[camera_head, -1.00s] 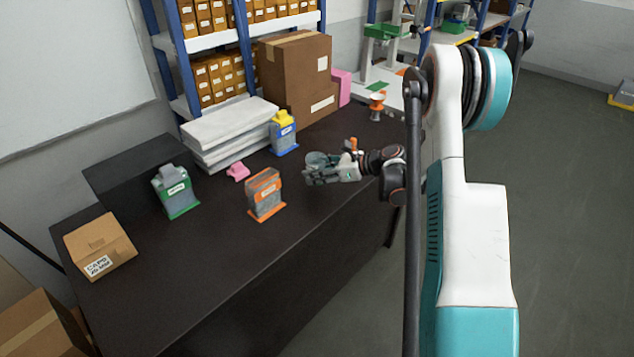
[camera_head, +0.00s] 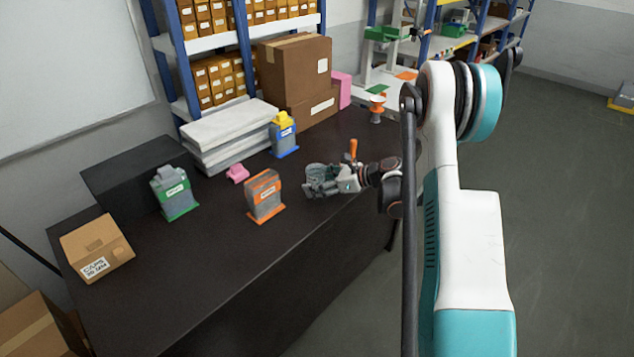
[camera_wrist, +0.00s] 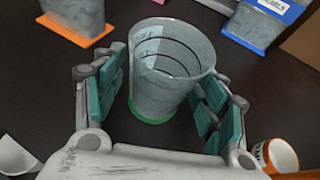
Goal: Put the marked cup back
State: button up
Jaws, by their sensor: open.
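A clear, greyish cup with dark rings around its wall and pale markings near its rim (camera_wrist: 165,80) stands upright with a green base on the dark table (camera_head: 220,260). In the wrist view it sits between the two open fingers of my gripper (camera_wrist: 165,105), with a dark gap visible at the left finger. The right finger is close to the cup; touch cannot be told. In the head view my gripper (camera_head: 322,180) is low at the table's right part, and the cup is mostly lost among the fingers.
An orange-based grey container (camera_head: 265,195) stands left of my gripper. A blue-based one (camera_head: 284,135) and a green-based one (camera_head: 174,193) stand farther off. A white-and-orange cup-like thing (camera_wrist: 280,157) is by the right finger. A pink block (camera_head: 237,173) lies behind. The front table is clear.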

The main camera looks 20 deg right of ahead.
jog(key=shift+d+r, duration=0.15)
jog(key=shift+r, duration=0.05)
jog(key=p+v, duration=0.4)
jog(key=v, duration=0.6)
jog(key=shift+s+r, duration=0.2)
jog(key=shift+s+d+r, duration=0.15)
jog(key=shift+s+d, duration=0.3)
jog(key=shift+d, duration=0.05)
dwell(0.6)
